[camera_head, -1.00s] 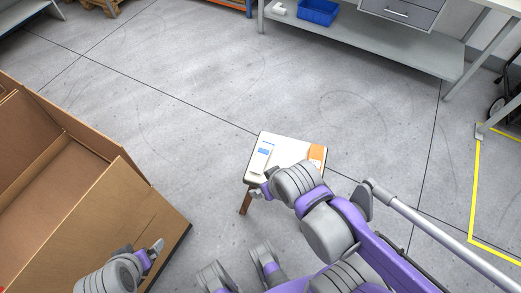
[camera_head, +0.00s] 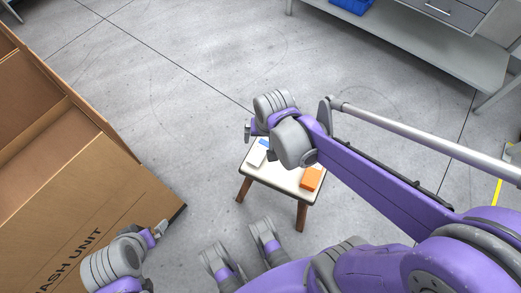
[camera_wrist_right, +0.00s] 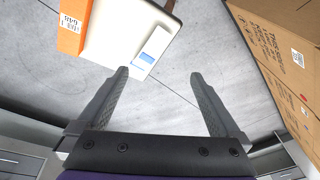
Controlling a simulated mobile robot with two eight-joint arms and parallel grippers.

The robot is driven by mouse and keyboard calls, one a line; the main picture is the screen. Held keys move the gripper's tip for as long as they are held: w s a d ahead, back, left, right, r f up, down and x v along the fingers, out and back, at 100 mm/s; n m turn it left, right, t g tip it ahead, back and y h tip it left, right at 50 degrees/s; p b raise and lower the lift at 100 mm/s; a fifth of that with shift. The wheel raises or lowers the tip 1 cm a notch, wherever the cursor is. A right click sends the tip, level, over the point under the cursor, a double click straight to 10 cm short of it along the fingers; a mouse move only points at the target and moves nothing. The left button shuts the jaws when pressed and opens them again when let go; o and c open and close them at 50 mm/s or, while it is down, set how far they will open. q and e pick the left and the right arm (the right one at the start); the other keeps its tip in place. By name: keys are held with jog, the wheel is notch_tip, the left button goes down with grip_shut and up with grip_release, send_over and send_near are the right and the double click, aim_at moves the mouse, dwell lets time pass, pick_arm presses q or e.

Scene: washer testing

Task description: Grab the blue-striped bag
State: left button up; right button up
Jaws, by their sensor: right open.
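The blue-striped bag (camera_head: 257,153) is white with a blue patch and lies at the left side of a small white-topped stool (camera_head: 286,180). In the right wrist view the bag (camera_wrist_right: 150,48) lies beyond the fingertips, near the stool top's edge. My right gripper (camera_head: 258,143) is over the stool's back left and partly covers the bag in the head view. In the right wrist view its fingers (camera_wrist_right: 160,75) are apart with nothing between them. My left gripper (camera_head: 158,232) is low by the cardboard box, away from the stool; its jaw opening is unclear.
An orange box (camera_head: 311,179) stands on the stool's right side, apart from the bag. A large cardboard box (camera_head: 130,190) fills the left. A grey workbench with a shelf (camera_head: 440,45) is at the back right. The floor around the stool is clear.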

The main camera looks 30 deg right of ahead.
jog(key=w+d+f+m+g+b, duration=0.1)
jog(key=w+d+f+m+b, duration=0.2)
jog(key=f, duration=0.4)
jog(key=w+d+f+m+g, duration=0.2)
jog(key=w+f+m, duration=0.1)
jog(key=w+f, duration=0.3)
jog(key=b, duration=0.2)
send_over(262, 147)
notch_tip(262, 147, down, 7)
jog(key=shift+s+r, duration=0.1)
jog(key=shift+r, duration=0.1)
notch_tip(262, 147, down, 6)
jog(key=shift+a+r+b, duration=0.1)
jog(key=shift+r+b, duration=0.05)
jog(key=shift+b, duration=0.55)
pick_arm(q)
notch_tip(262, 147, down, 8)
jog(key=shift+w+d+f, duration=0.15)
jog(key=shift+w, duration=0.2)
pick_arm(e)
jog(key=shift+r, duration=0.15)
jog(key=c, duration=1.5)
